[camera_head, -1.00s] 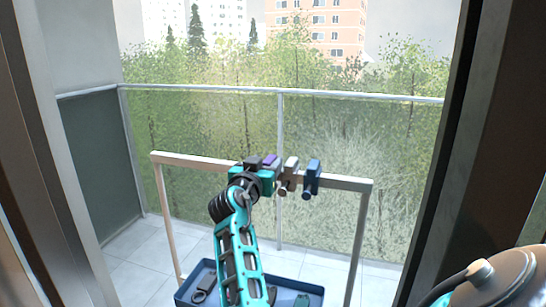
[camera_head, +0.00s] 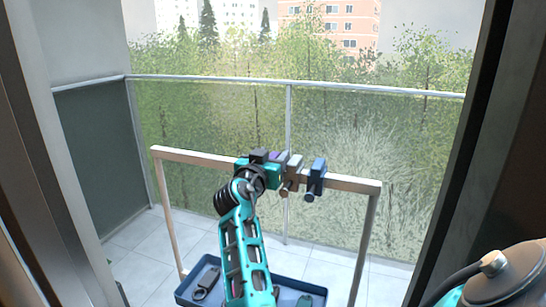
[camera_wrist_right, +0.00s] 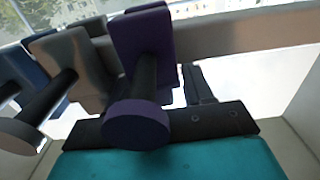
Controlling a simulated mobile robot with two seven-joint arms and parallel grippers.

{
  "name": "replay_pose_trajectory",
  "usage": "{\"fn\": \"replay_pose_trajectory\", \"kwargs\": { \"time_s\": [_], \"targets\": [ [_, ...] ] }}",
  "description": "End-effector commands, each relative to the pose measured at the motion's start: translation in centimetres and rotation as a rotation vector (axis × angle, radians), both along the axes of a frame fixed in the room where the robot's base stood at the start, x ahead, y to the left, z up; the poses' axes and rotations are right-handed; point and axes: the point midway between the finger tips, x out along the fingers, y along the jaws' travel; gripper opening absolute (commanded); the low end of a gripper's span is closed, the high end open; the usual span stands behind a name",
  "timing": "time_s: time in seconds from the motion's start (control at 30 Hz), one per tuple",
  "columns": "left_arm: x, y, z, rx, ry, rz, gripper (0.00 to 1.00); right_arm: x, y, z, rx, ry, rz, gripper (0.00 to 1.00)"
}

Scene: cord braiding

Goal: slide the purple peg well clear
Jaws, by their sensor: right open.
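The purple peg (camera_head: 276,155) is on the wooden crossbar (camera_head: 200,157), mostly hidden behind my right gripper (camera_head: 262,170) in the head view. In the right wrist view its purple block (camera_wrist_right: 143,38), dark shaft and round purple end (camera_wrist_right: 136,125) show clearly. The round end overlaps the dark bar in front of the teal gripper body (camera_wrist_right: 175,162). My right gripper is open beside the peg; whether it touches the peg I cannot tell. My left gripper is out of view.
A grey-brown peg (camera_head: 292,166) and a blue peg (camera_head: 317,172) sit on the bar right of the purple one. Beyond them the bar is bare. A blue tray (camera_head: 184,291) with dark items lies below. A glass railing (camera_head: 400,150) stands behind.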

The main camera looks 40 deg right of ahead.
Motion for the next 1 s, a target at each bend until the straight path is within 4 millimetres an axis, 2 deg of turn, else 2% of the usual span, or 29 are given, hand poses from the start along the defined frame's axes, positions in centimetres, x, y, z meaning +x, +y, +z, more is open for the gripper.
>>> {"fn": "replay_pose_trajectory", "kwargs": {
  "time_s": [0.1,0.63,1.0],
  "targets": [
    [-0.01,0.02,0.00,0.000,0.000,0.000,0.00,0.00,0.00,-0.01,0.000,0.000,0.000,0.51],
    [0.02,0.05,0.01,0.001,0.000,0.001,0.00,-0.01,-0.03,0.01,0.000,0.000,0.000,0.00],
    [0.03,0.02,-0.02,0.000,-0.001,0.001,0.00,0.01,-0.05,0.03,-0.001,0.000,0.000,0.00]
  ]
}}
